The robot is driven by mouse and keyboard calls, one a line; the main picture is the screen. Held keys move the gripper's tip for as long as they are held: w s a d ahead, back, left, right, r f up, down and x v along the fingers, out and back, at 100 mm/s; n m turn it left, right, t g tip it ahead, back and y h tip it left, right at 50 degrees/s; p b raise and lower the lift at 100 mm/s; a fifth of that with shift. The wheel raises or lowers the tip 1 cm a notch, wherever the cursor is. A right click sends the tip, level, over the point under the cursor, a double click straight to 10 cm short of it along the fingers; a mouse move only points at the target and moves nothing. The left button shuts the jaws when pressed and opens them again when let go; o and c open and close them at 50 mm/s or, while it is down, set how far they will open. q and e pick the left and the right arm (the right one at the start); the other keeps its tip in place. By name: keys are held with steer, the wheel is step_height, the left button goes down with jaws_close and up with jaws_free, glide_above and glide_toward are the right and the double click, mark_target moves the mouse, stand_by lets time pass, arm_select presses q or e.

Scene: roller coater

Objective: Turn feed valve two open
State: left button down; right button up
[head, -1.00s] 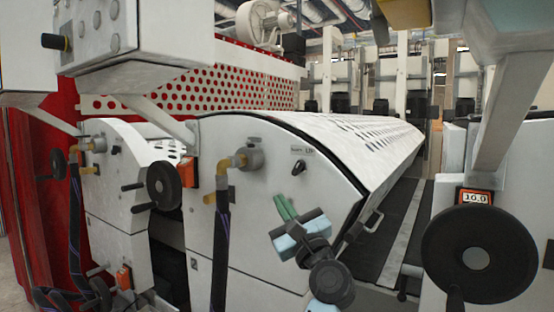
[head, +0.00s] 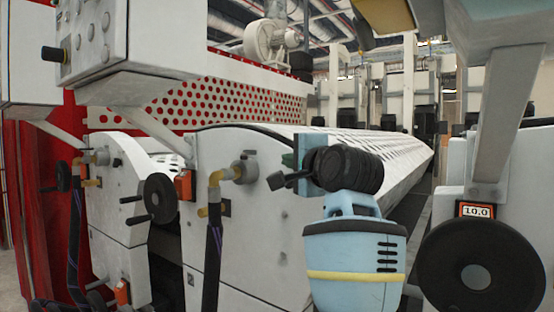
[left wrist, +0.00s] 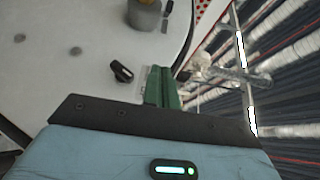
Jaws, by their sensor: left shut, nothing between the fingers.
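The valve body (head: 245,168) is a grey round fitting on the white side panel, with a yellow elbow pipe (head: 215,178) and a small handle on top. In the left wrist view the grey valve body (left wrist: 145,16) is at the top edge, a black handle beside it. A similar valve (head: 100,157) sits on the farther panel at left. No readable label shows which is two. My left gripper (head: 288,160) is right of the nearer valve, apart from it. Its green fingers (left wrist: 162,86) are shut and empty. My right gripper is not in view.
A black knob (left wrist: 122,72) projects from the white panel beside my left fingers. A dark hose (head: 213,260) hangs below the nearer valve. A black handwheel (head: 160,198) stands left; a larger handwheel (head: 480,277) is at right. A perforated roller cover (head: 400,150) extends behind my arm.

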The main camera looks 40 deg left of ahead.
mark_target(244, 157)
arm_select(q)
steer(key=p+x, duration=0.1)
steer(key=x, duration=0.7)
steer(key=shift+a+p, duration=0.3)
steer(key=shift+s+a, duration=0.1)
steer(key=shift+a, duration=0.25)
steer(key=s+a+p, duration=0.1)
steer(key=s+a, duration=0.1)
steer(key=shift+s, duration=0.3)
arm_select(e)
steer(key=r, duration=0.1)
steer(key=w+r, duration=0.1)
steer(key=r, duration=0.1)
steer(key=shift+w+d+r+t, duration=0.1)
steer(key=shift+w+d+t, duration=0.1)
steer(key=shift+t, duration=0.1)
arm_select(q)
steer(key=shift+w+f, duration=0.1)
